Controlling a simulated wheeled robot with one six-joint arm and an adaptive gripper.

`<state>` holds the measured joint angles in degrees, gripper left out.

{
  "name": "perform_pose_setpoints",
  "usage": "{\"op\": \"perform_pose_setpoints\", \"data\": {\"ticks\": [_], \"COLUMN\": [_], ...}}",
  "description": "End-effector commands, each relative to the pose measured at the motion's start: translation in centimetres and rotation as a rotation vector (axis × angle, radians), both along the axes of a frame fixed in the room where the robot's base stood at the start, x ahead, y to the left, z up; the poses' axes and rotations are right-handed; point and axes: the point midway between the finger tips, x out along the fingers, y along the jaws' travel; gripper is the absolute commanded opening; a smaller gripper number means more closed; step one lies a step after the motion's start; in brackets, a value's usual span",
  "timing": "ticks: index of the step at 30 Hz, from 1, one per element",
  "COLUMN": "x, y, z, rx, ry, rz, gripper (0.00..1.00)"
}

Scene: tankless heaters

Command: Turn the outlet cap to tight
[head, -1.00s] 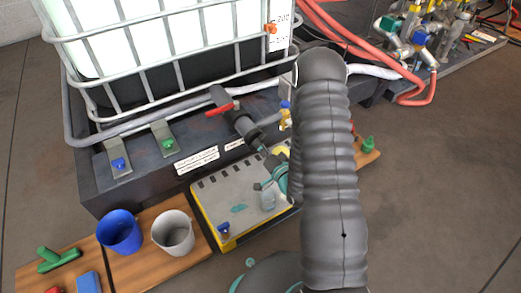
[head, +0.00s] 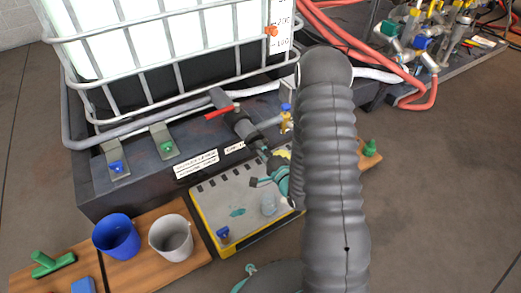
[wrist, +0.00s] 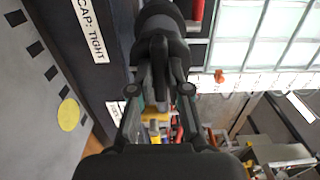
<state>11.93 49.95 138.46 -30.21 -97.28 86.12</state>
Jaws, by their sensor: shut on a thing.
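The dark outlet valve (head: 243,128) with its red handle (head: 219,112) sticks out from the base of the white caged tank. My gripper (head: 268,166) is at the valve's outlet end, where the cap is. In the wrist view, the dark outlet cap (wrist: 160,48) lies between the two fingers of my gripper (wrist: 160,88), which are shut on it. The fingers hide much of the cap. A white label reading "CAP: TIGHT" (wrist: 90,30) shows at the left of it.
A grey panel with a yellow edge (head: 205,210) lies below the valve. A blue cup (head: 116,236) and a grey cup (head: 171,238) stand on a wooden board at the lower left. A small brass valve with a blue top (head: 286,116) stands close on the right. Red hoses (head: 340,25) run behind.

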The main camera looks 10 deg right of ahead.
Motion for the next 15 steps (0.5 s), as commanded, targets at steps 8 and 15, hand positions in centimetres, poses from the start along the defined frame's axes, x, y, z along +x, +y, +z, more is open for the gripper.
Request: {"op": "perform_pose_setpoints", "data": {"ticks": [8,15], "x": [0.05,0.05], "y": [-0.04,-0.04], "z": [0.03,0.03], "rx": [0.011,0.01], "ry": [0.002,0.002], "rz": [-0.001,-0.001], "gripper": [0.0,0.32]}}
